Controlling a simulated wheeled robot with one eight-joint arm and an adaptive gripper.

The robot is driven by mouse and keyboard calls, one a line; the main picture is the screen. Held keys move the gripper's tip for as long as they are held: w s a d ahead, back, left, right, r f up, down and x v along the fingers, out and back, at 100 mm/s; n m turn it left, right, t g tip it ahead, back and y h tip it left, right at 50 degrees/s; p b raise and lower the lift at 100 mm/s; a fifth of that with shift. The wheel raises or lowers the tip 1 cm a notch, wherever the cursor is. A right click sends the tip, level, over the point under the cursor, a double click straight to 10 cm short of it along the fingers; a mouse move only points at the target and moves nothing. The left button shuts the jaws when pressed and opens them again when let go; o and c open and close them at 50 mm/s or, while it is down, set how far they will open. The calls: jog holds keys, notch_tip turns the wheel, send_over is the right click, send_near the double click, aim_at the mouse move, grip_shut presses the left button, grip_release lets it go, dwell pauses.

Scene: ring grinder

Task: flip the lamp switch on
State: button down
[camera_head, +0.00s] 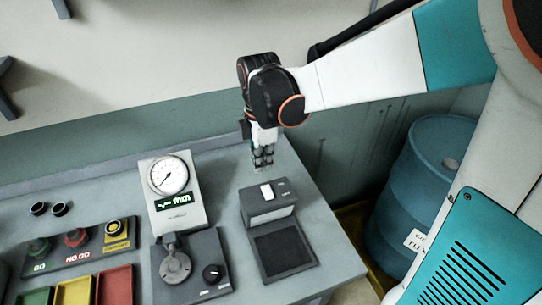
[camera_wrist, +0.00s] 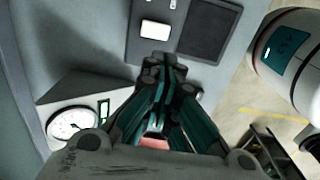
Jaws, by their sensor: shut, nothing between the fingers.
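The switch is a white rocker (camera_head: 267,191) on top of a small grey box (camera_head: 268,213) near the right end of the bench. I cannot tell which way the rocker is set. It also shows in the wrist view (camera_wrist: 155,29), at the top just beyond the fingertips. My gripper (camera_head: 263,163) is shut and empty, pointing down behind the switch box, close to the rocker and apart from it. In the wrist view its closed fingers (camera_wrist: 160,65) hide part of the box's edge.
A dial gauge unit (camera_head: 169,175) stands left of the box, with a grey base and a black knob (camera_head: 213,273) in front. A dark square pad (camera_head: 283,252) lies before the switch box. Coloured buttons (camera_head: 76,238) and trays are further left. A blue barrel (camera_head: 425,190) stands right of the bench.

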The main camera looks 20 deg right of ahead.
jog(key=shift+s+r, duration=0.2)
jog(key=shift+r, duration=0.45)
jog(key=shift+s+r, duration=0.15)
jog(key=shift+r, duration=0.45)
jog(key=s+d+f+m+t+b, duration=0.1)
jog(key=s+f+m+t+b, duration=0.2)
jog(key=m, duration=0.6)
jog(key=s+d+f+m+t+b, duration=0.2)
jog(key=s+m+t+b, duration=0.2)
jog(key=s+m+b, duration=0.3)
jog(key=shift+s+d+f+m+b, duration=0.25)
jog(key=shift+s+f+m+b, duration=0.15)
jog(key=shift+s+m, duration=0.75)
jog(key=shift+s, duration=0.1)
